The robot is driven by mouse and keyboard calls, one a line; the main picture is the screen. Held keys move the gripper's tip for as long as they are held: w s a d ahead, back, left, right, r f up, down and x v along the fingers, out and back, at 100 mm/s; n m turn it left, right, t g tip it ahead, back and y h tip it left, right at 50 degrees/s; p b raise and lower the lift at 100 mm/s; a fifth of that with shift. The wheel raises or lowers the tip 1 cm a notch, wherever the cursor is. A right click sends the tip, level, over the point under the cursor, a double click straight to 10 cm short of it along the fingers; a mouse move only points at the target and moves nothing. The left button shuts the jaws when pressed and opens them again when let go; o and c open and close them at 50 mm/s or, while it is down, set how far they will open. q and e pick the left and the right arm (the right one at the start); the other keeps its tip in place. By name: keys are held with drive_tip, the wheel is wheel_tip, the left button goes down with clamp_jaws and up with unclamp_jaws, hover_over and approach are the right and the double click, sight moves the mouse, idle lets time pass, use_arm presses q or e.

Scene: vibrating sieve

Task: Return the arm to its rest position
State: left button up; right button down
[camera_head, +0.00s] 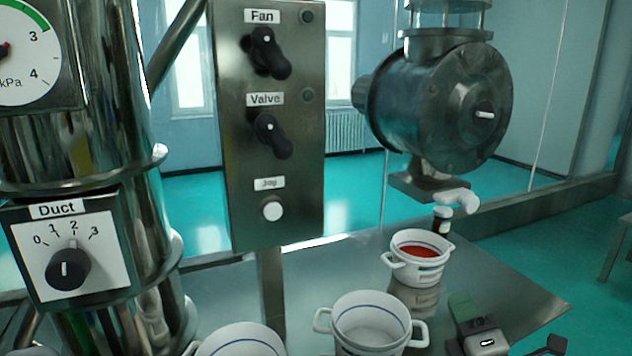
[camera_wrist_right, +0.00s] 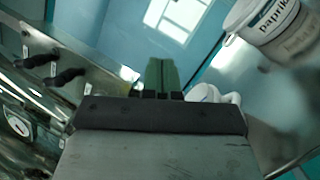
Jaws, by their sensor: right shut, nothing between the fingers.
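My right gripper (camera_head: 462,300) is low at the right in the head view, in front of the pot with red contents and apart from it. Its green fingers are together and hold nothing. In the right wrist view the shut fingers (camera_wrist_right: 161,72) point up the picture, with no object between them. My left gripper is not in view.
A white pot with red contents (camera_head: 407,273) stands on the metal table (camera_head: 520,292); its paprika label (camera_wrist_right: 275,18) shows in the wrist view. Two white pots (camera_head: 370,318) (camera_head: 240,345) stand nearer. A control panel (camera_head: 270,185) and a Duct dial box (camera_head: 110,275) are left.

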drive_tip(key=s+d+f+m+g+h, duration=0.2)
drive_tip(key=s+f+m+g+h, duration=0.35)
drive_tip(key=f+m, duration=0.55)
drive_tip(key=s+a+f+m+g+y, duration=0.25)
drive_tip(key=s+f+m+g, duration=0.35)
drive_tip(key=s, duration=0.5)
drive_tip(key=s+a+f+m+g+y, duration=0.1)
drive_tip(key=s+a+f+m+g, duration=0.25)
drive_tip(key=s+f+g, duration=0.5)
wheel_tip(320, 180, down, 24)
drive_tip(key=s, duration=0.2)
drive_tip(key=s+d+f, duration=0.2)
drive_tip(key=s+f, duration=0.6)
drive_tip(key=f, duration=0.1)
drive_tip(key=s+d+f, duration=0.2)
drive_tip(key=s+f, duration=0.6)
drive_tip(key=f, duration=0.1)
drive_tip(key=shift+s+g+h, duration=0.3)
drive_tip(key=shift+s+g, duration=0.1)
drive_tip(key=shift+f, duration=0.1)
